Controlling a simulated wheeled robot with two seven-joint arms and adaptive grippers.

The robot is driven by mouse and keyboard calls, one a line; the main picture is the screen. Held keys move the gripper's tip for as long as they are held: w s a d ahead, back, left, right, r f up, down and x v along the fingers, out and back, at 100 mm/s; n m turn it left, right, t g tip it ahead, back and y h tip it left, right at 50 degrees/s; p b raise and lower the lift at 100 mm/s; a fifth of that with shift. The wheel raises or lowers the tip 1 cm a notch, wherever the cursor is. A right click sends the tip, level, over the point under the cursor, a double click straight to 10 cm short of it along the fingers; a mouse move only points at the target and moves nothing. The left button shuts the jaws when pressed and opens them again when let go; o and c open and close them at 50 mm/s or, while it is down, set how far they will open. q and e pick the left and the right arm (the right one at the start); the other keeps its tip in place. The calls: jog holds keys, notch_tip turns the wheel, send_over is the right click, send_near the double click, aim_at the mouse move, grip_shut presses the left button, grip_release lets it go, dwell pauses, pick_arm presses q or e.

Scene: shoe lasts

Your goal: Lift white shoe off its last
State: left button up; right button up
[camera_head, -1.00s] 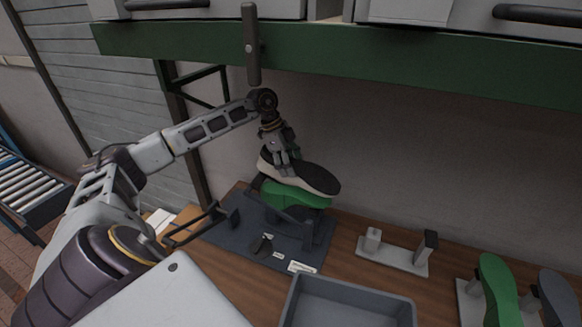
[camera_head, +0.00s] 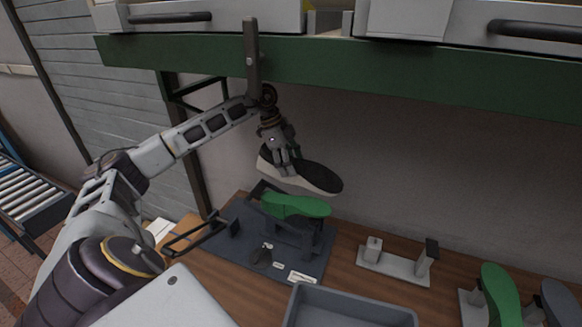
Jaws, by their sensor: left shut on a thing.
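The gripper is shut on the shoe's heel half. A green last (camera_head: 295,205) sits on a dark stand (camera_head: 292,232) on the workbench, directly below the shoe. A clear gap shows between the shoe and the last. My right gripper is not in view.
A grey bin (camera_head: 350,305) stands at the front of the wooden bench (camera_head: 345,243). A pale empty bracket (camera_head: 395,265) is to the right, with another green last (camera_head: 500,294) and a dark one (camera_head: 559,301) beyond. A green beam (camera_head: 420,80) crosses above.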

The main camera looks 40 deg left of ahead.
pick_arm(q)
jog(key=shift+r, duration=1.25)
